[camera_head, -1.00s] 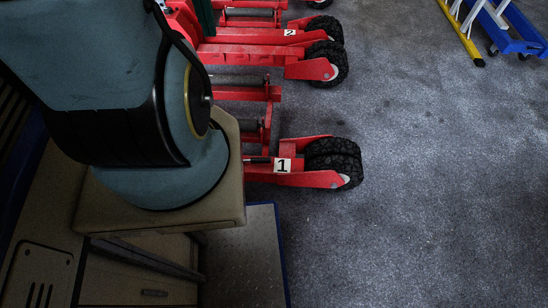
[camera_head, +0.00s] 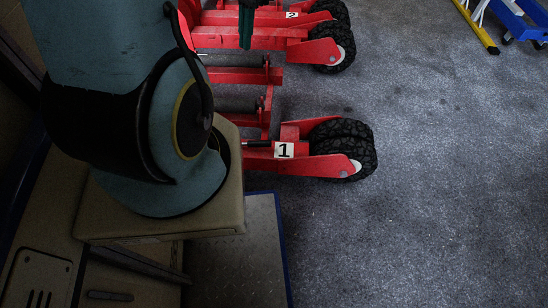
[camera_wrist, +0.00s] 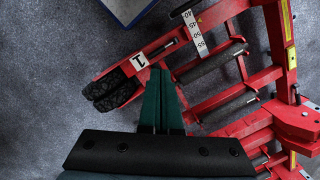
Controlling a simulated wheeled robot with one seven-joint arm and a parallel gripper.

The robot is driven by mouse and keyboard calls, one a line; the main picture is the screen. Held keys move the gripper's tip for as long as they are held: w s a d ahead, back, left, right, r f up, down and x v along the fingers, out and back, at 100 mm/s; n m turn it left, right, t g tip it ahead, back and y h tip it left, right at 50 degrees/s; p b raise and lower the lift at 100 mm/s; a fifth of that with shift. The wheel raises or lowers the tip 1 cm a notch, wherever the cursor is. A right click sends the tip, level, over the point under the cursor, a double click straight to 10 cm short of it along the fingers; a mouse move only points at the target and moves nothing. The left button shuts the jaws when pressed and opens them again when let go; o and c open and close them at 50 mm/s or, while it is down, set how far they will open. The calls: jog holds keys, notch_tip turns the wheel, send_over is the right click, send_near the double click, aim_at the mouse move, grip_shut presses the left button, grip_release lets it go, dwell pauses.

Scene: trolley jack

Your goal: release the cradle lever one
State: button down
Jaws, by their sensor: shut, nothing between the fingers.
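The red trolley jack (camera_head: 240,38) stands on the floor, with cradle arm one marked by a white "1" label (camera_head: 284,150). A short black handle, seemingly cradle lever one (camera_head: 258,144), lies just left of that label. In the wrist view the label (camera_wrist: 139,61) shows, with a dark bar, probably the lever (camera_wrist: 166,47), beside it. My gripper (camera_wrist: 160,72) has its dark green fingers together and empty, just below the label in that picture. Height and contact cannot be told. In the head view its green fingers (camera_head: 246,28) show over the jack near arm two.
Black wheels (camera_head: 343,148) sit at the end of arm one, and another arm carries a "2" label (camera_head: 292,15). Grey rollers (camera_wrist: 213,64) cross the frame. A yellow and blue stand (camera_head: 520,20) is at the upper right. Open grey floor lies to the right.

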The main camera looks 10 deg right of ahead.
jog(key=w+d+f+m+y+b, duration=0.1)
jog(key=d+f+m+b, duration=0.3)
jog(key=f+b, duration=0.4)
jog(key=w+d+f+m+y+b, duration=0.1)
jog(key=d+f+m+b, duration=0.3)
jog(key=f, duration=1.4)
jog(key=w+d+f+m+y+b, duration=0.1)
jog(key=d+f+m+y+b, duration=0.2)
jog(key=f+b, duration=0.9)
jog(key=shift+d+f+m+b, duration=0.3)
jog(key=shift+d+f+m, duration=0.3)
jog(key=shift+d+m, duration=0.1)
jog(key=shift+a, duration=0.1)
jog(key=b+x, duration=0.2)
jog(key=x, duration=0.3)
jog(key=b+x, duration=0.3)
jog(key=x, duration=0.2)
jog(key=shift+w, duration=0.2)
jog(key=shift+r, duration=0.15)
